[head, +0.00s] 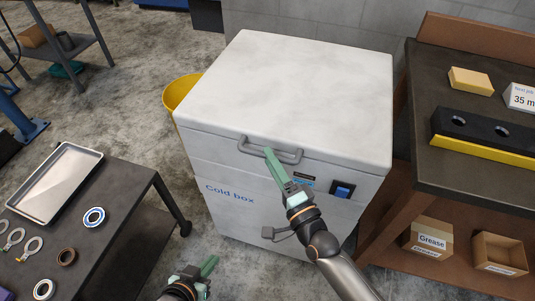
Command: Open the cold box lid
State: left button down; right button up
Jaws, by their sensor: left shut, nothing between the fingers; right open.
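The cold box (225,215) is a white chest with blue lettering on its front. Its lid (300,90) lies flat and closed on top. A grey bar handle (290,158) runs along the lid's front edge. My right gripper (269,152) is at the handle, its green fingers pointing up and across the bar. It is open; whether the bar is between the fingers is hard to see. My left gripper (212,260) is low at the bottom edge, shut and empty, away from the box.
A dark table (125,180) at left holds a metal tray (55,185) and several rings. A workbench (440,170) stands close to the box's right side, with small cartons on its lower shelf. A yellow bin (180,92) stands at the box's left. A grey wall is behind.

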jog(key=shift+x, duration=1.15)
grip_shut()
dwell(0.6)
